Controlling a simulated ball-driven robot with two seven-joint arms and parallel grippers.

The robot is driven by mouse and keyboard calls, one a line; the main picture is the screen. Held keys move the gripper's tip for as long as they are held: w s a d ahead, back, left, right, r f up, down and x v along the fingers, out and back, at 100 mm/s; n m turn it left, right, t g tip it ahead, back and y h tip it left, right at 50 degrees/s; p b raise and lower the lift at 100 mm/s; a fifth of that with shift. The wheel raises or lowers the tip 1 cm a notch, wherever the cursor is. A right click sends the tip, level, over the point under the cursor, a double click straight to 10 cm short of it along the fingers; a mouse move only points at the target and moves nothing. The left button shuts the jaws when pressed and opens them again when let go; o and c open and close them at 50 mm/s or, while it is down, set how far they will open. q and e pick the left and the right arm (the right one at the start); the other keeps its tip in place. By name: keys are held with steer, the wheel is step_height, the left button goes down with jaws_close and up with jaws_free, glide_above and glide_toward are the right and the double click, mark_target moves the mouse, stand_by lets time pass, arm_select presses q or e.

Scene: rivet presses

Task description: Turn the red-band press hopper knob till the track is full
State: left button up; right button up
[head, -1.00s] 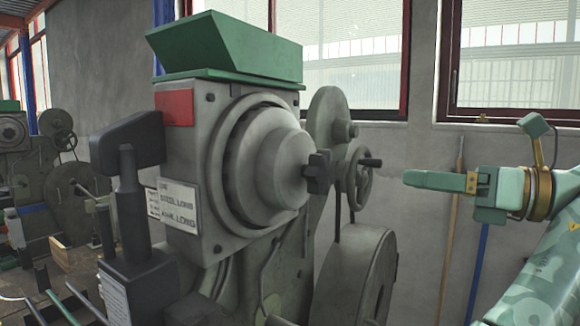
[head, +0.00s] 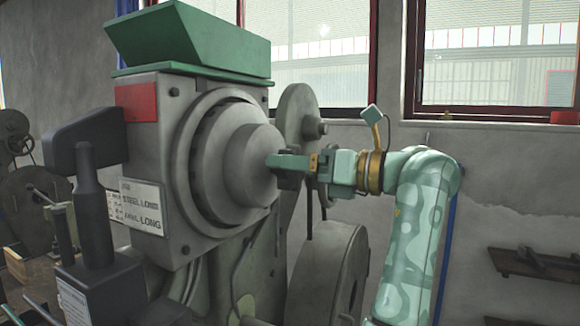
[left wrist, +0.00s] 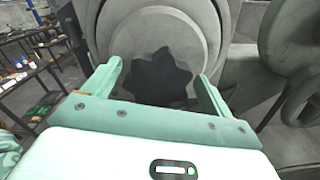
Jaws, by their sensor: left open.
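The press has a green hopper (head: 190,40) on top and a red band (head: 136,102) on its grey housing. A dark star-shaped knob (left wrist: 160,78) sits at the centre of the round grey hopper face (head: 225,150). In the head view the knob (head: 290,181) is partly hidden by my left gripper (head: 283,163). In the left wrist view my left gripper (left wrist: 157,85) is open, with one finger on each side of the knob. I cannot tell whether the fingers touch it. My right gripper is not in view. I cannot make out the track or its fill.
A label plate (head: 141,206) is on the housing. A black lever (head: 87,140) stands at the press's front left. Grey wheels (head: 330,275) stand behind the knob. Another machine (head: 40,205) is at the far left. A wall shelf (head: 535,265) is at the right.

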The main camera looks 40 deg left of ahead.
arm_select(q)
steer(key=shift+x, duration=0.8)
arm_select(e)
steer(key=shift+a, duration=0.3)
arm_select(q)
steer(key=c, duration=1)
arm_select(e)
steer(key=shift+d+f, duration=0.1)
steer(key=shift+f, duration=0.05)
